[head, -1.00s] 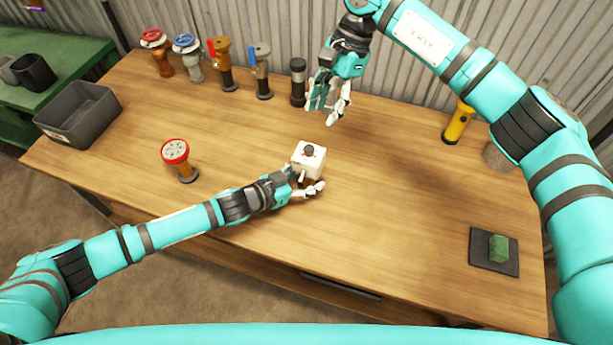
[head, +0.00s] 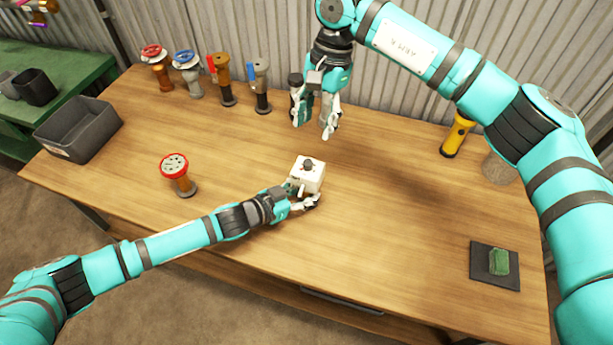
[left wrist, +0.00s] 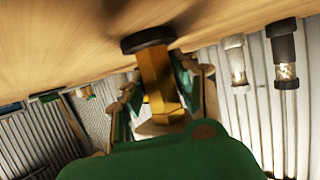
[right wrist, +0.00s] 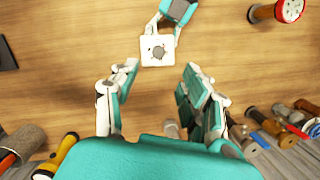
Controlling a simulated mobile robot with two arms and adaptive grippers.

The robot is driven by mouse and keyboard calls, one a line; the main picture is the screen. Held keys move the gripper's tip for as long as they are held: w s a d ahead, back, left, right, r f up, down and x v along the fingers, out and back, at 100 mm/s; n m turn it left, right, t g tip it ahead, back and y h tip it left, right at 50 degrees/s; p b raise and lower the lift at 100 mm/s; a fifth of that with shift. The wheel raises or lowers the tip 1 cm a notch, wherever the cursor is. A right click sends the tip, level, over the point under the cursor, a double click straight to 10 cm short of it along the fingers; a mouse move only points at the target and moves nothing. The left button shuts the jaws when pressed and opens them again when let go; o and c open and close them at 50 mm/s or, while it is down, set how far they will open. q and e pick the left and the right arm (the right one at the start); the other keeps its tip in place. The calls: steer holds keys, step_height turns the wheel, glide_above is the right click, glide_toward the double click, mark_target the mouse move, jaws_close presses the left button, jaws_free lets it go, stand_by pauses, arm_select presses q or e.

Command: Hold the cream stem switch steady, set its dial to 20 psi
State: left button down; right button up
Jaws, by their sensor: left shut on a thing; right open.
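The cream stem switch (head: 308,176) stands near the middle of the table, a cream box with a dark round dial (head: 308,164) on top. The right wrist view shows its cream face (right wrist: 147,58) and dial (right wrist: 158,52) from above; the dial marks are too small to read. My left gripper (head: 303,200) is shut on the switch's stem, below the box. The left wrist view shows this brass stem (left wrist: 158,88) and its dark base (left wrist: 148,39) between the fingers. My right gripper (head: 313,128) is open and empty, above and behind the switch, apart from it.
An orange valve with a red top (head: 176,170) stands left of the switch. Several valves and a dark cylinder line the back edge. A grey bin (head: 82,128) is at the far left. A yellow flashlight (head: 456,135) and a dark pad (head: 484,275) are on the right. The table's right middle is clear.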

mark_target(307, 163)
steer(key=f+n, duration=0.1)
steer(key=f, duration=0.2)
steer(key=s+a+f+n+t+h, duration=0.1)
steer(key=f, duration=0.3)
steer(key=f+n, duration=0.1)
steer(key=f, duration=0.2)
steer(key=shift+s+a+f+n+h, duration=0.2)
steer(key=shift+s+a+n+h, duration=0.05)
steer(key=shift+a+n+h, duration=0.15)
steer(key=shift+c, duration=0.4)
jaws_close()
